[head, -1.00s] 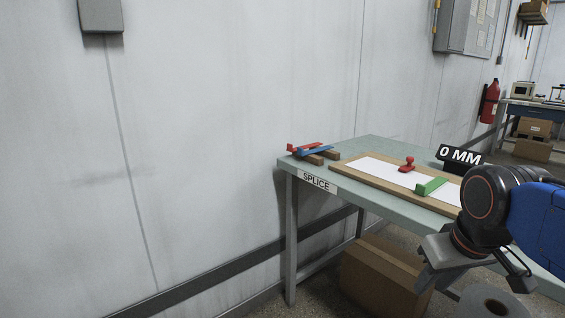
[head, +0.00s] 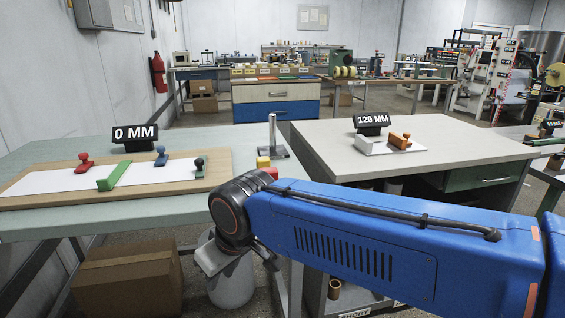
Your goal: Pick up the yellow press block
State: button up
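A small yellow block (head: 263,162) sits at the right end of the pale green table, beside a metal post on a flat base. A red piece (head: 269,172) shows just below it, partly hidden by my arm. I cannot tell whether this yellow block is the press block. An orange-brown knobbed block (head: 400,140) stands by a whitish slab on the right table, at the 120 MM sign. My gripper (head: 238,268) hangs low in front of the green table's edge, apart from both blocks. Its fingers are too unclear to tell open from shut.
A board (head: 215,182) with white paper holds red, blue and dark green knobbed blocks and a green bar (head: 114,175). A 0 MM sign (head: 135,138) stands behind it. The right table (head: 450,135) is mostly clear. A carton (head: 128,285) and a pale bin stand below.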

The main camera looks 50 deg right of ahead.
aim_at(264, 161)
jog(key=z, duration=1)
